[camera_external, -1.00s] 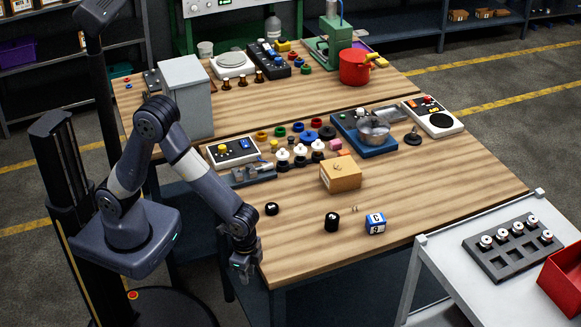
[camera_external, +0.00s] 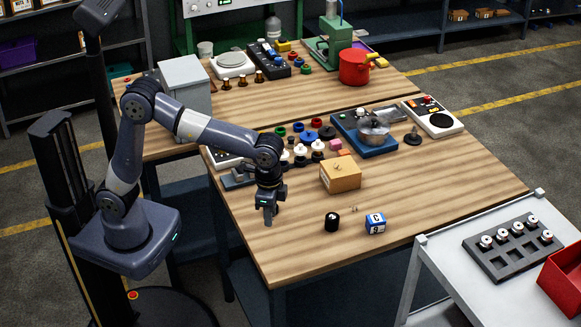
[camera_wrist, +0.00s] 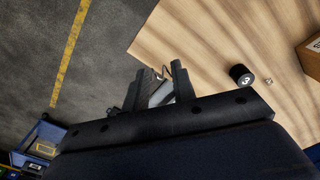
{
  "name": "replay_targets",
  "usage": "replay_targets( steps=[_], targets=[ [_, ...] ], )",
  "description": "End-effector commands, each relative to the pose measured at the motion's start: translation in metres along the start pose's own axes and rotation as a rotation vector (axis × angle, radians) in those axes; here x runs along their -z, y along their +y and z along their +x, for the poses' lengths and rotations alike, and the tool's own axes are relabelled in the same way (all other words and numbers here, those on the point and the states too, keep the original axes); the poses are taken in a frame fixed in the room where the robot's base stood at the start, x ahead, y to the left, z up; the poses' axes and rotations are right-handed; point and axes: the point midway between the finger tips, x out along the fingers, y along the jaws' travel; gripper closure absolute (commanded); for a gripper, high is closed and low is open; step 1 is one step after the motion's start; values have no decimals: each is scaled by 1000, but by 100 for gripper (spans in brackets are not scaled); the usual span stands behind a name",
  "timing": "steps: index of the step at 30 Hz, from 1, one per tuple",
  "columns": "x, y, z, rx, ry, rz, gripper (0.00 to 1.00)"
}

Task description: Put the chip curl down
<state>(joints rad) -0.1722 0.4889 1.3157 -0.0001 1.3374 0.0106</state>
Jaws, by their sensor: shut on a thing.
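My gripper (camera_external: 269,218) points down over the near left part of the wooden table (camera_external: 300,255). It also shows in the wrist view (camera_wrist: 160,88), shut on a thin, pale, bent piece (camera_wrist: 162,92), which looks like the chip curl. The fingers hide much of it. In the outside view the held piece is too small to make out, and I cannot tell its height above the table.
A black cylinder (camera_external: 332,222) stands to the right, with another small curl (camera_external: 354,208) beside it. The table's near left corner is bare.

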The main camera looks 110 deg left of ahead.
Motion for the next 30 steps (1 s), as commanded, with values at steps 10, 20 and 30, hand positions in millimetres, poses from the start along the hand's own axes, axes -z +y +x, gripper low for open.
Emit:
replay_targets(
  steps=[10,20,30],
  targets=[
    [51,-162,2,0,1,-285,95],
    [49,-261,6,0,1,-439,95],
    [47,-274,45,-1,-3,-459,95]
  ],
)
